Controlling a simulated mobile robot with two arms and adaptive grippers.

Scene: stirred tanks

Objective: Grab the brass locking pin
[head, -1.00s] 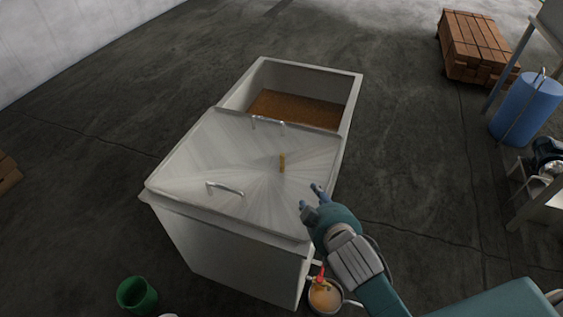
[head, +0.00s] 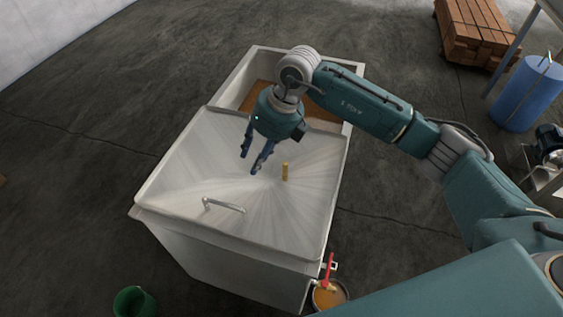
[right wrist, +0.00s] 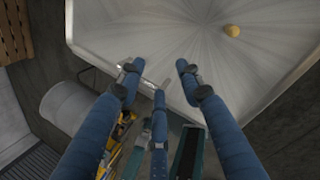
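The brass locking pin (head: 285,171) stands upright on the metal lid (head: 190,165) of the tank, right of the lid's middle. In the right wrist view the pin (right wrist: 232,30) shows as a small round brass top at the upper right, beyond the fingers. My right gripper (head: 250,163) is over the lid, left of the pin and apart from it. Its blue fingers are spread and empty; the right wrist view shows them open too (right wrist: 155,80). My left gripper is in neither view.
A bent handle (head: 224,205) rises from the lid's front part. Behind the lid the tank is open, with brown contents (head: 262,95). A pot with a red-handled tool (head: 328,298) and a green bucket (head: 134,302) are near the front. A blue drum (head: 527,92) stands at right.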

